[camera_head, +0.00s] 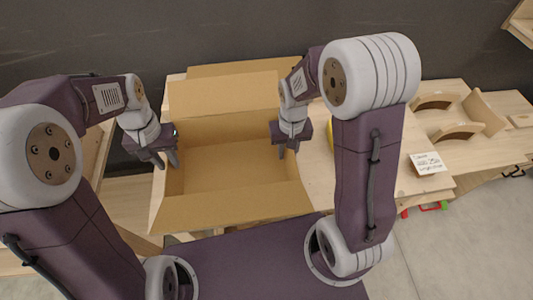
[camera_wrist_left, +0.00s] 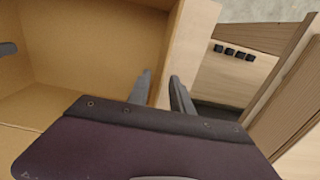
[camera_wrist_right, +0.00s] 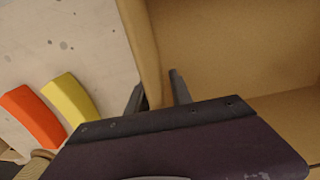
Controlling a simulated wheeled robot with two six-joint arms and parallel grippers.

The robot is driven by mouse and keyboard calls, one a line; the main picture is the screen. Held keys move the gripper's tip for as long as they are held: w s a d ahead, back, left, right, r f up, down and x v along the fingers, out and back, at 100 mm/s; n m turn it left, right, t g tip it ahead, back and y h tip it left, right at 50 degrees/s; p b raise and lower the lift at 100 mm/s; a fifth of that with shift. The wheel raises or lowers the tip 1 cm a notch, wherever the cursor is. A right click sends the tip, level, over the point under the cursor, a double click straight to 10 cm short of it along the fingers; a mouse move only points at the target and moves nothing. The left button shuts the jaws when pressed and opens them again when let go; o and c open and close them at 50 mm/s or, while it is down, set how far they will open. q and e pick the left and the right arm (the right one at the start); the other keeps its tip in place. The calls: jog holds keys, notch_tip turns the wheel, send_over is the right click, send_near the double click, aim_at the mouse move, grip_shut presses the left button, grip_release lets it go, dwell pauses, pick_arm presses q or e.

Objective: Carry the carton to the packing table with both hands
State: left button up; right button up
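The open brown carton (camera_head: 235,165) stands in the middle of the head view on a light wooden surface, flaps spread, and looks empty inside. My left gripper (camera_head: 172,158) is at its left wall; in the left wrist view its two fingers (camera_wrist_left: 163,92) stand apart on either side of the wall's top edge. My right gripper (camera_head: 286,150) is at the right wall; in the right wrist view its fingers (camera_wrist_right: 158,95) also stand apart astride the wall (camera_wrist_right: 142,40). I cannot tell which surface is the packing table.
To the right, a wooden bench (camera_head: 400,185) carries a printed card (camera_head: 427,163) and curved wooden forms (camera_head: 456,131). Orange (camera_wrist_right: 30,115) and yellow (camera_wrist_right: 70,100) pieces lie beside the carton in the right wrist view. Grey floor (camera_head: 470,250) is open at lower right.

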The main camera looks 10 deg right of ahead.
pick_arm(q)
notch_tip(320, 180, up, 6)
jog(key=shift+f, duration=0.1)
pick_arm(e)
notch_tip(320, 180, up, 12)
jog(key=shift+r, duration=0.1)
dwell(0.3)
dwell(0.3)
